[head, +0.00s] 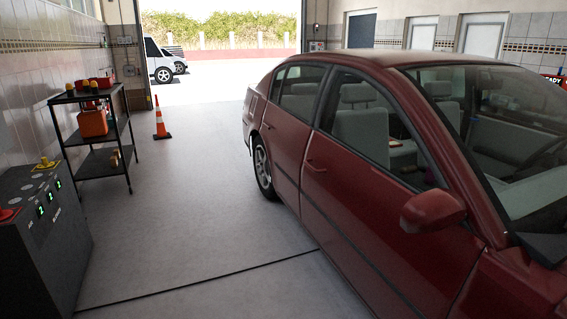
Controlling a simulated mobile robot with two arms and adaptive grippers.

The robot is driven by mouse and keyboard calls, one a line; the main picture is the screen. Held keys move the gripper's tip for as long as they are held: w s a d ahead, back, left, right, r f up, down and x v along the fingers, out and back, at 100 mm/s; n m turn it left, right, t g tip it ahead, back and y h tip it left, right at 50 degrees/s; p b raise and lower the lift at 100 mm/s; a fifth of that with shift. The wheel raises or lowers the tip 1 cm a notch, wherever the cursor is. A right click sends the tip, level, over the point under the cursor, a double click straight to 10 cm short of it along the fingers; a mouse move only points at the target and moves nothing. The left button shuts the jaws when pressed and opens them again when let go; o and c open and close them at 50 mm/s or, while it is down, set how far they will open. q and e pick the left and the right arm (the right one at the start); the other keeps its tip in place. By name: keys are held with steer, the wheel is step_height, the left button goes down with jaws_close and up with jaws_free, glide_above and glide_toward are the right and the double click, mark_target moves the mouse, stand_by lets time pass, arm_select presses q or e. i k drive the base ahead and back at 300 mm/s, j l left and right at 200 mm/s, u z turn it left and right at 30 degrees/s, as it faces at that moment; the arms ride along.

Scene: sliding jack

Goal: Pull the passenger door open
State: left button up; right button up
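A dark red car (400,62) fills the right half of the head view, its windscreen end toward me on the right. Its front side door (345,200), on the side facing the open floor, looks shut and flush with the body. A door handle (316,165) sits near that door's rear edge, below the window. A side mirror (433,211) sticks out near the door's front edge. The rear side door (285,140) also looks shut. Neither of my grippers is in view.
A grey control cabinet (45,245) stands at the lower left. Behind it are a black shelf cart (100,160) with red items and an orange cone (160,120). The floor (195,215) between these and the car is clear. A wide doorway opens at the back.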

mark_target(409, 253)
steer(key=i+z, duration=0.15)
steer(key=i, duration=0.4)
steer(key=i+j+z, duration=0.15)
steer(key=i, duration=0.45)
steer(key=i+j+z, duration=0.1)
steer(key=i, duration=0.45)
steer(key=j, duration=0.1)
